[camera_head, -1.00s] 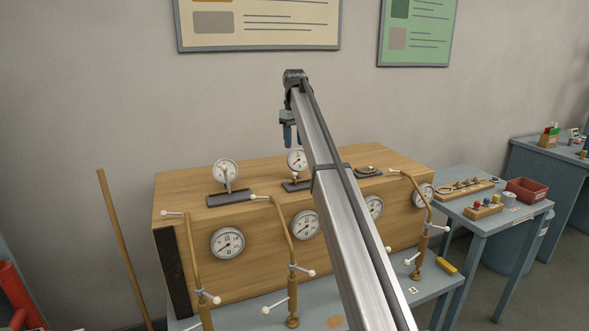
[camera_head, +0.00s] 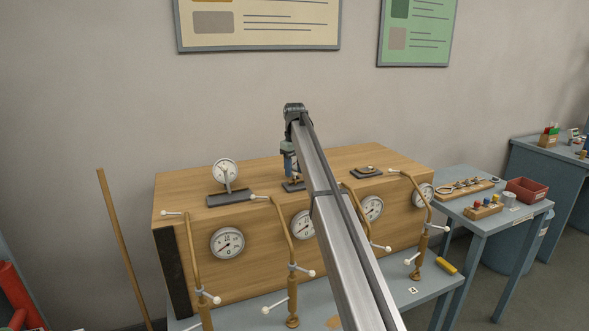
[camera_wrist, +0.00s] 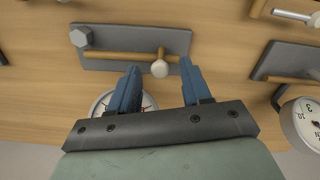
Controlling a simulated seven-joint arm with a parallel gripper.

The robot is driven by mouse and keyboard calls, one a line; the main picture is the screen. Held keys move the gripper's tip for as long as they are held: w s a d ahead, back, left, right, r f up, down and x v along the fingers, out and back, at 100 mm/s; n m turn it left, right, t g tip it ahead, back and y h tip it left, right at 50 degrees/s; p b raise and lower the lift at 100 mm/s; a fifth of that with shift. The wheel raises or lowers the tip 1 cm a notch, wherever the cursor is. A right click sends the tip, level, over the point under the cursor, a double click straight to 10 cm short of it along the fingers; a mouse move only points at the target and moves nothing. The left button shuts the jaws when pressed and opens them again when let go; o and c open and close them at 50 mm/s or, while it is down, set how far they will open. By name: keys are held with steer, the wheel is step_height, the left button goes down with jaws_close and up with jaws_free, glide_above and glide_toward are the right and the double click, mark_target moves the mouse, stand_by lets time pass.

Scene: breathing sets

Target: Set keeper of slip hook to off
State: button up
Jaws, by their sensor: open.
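My gripper (camera_head: 290,173) is open with nothing between its blue fingers, low over the middle device on top of the wooden box. In the wrist view its fingertips (camera_wrist: 160,75) point at a grey base plate (camera_wrist: 108,60). The plate carries a hex bolt (camera_wrist: 80,36), a brass rod (camera_wrist: 125,55) and a pale round knob (camera_wrist: 160,68). The knob appears between the fingertips, with no visible contact. A round gauge (camera_wrist: 105,102) is partly hidden behind the left finger. I cannot tell which part is the slip hook or its keeper.
Bent brass pipes (camera_head: 280,230) with white-tipped levers stand in front. A side table (camera_head: 515,215) holds small parts and a red bin (camera_head: 526,190).

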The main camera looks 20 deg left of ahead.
steer(key=shift+c, duration=0.5)
jaws_close()
